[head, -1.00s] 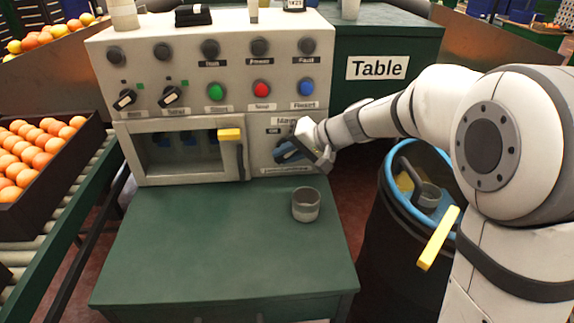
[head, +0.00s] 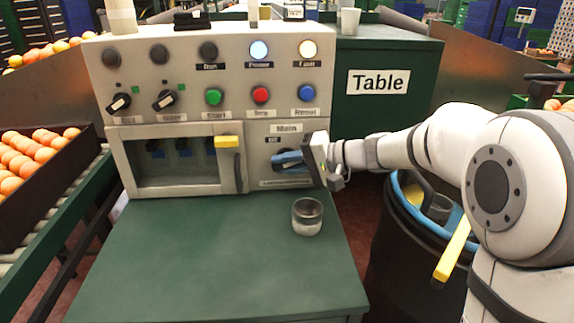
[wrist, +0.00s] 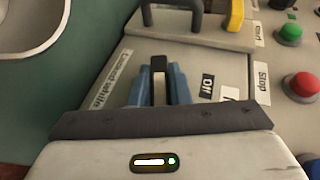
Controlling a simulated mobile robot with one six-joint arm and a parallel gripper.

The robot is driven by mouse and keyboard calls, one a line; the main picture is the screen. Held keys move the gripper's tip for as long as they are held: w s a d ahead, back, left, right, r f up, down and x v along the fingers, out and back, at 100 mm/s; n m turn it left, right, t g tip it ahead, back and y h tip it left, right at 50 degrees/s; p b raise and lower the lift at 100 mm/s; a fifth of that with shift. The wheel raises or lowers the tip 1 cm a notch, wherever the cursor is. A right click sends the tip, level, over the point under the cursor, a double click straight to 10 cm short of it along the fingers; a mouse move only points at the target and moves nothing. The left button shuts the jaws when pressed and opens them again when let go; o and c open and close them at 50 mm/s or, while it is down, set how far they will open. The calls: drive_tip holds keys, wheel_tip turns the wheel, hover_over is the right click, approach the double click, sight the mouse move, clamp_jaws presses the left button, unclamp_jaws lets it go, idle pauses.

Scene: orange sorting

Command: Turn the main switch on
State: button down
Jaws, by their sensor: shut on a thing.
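The main switch is on the lower right of the control panel (head: 130,75), under the label "Main" (head: 288,128). My gripper (head: 280,160) reaches it from the right and hides most of it in the head view. In the wrist view the switch handle (wrist: 159,88), pale with a black end, stands between the two blue fingers of my gripper (wrist: 159,95). The fingers are shut on the handle. Two lamps at the top of the panel are lit: a bluish-white power lamp (head: 258,50) and a warm white lamp (head: 308,49) to its right.
A grey cup (head: 307,216) stands on the green table (head: 200,260) just below my gripper. A yellow-topped handle (head: 229,142) juts out left of the switch. Green, red and blue buttons (head: 306,93) sit above it. A dark drum (head: 400,250) stands at right.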

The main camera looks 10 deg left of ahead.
sight(295, 163)
drive_tip(key=c, duration=1.4)
unclamp_jaws()
drive_tip(key=shift+o, duration=0.2)
drive_tip(key=p+v, duration=0.3)
drive_tip(key=v, duration=0.5)
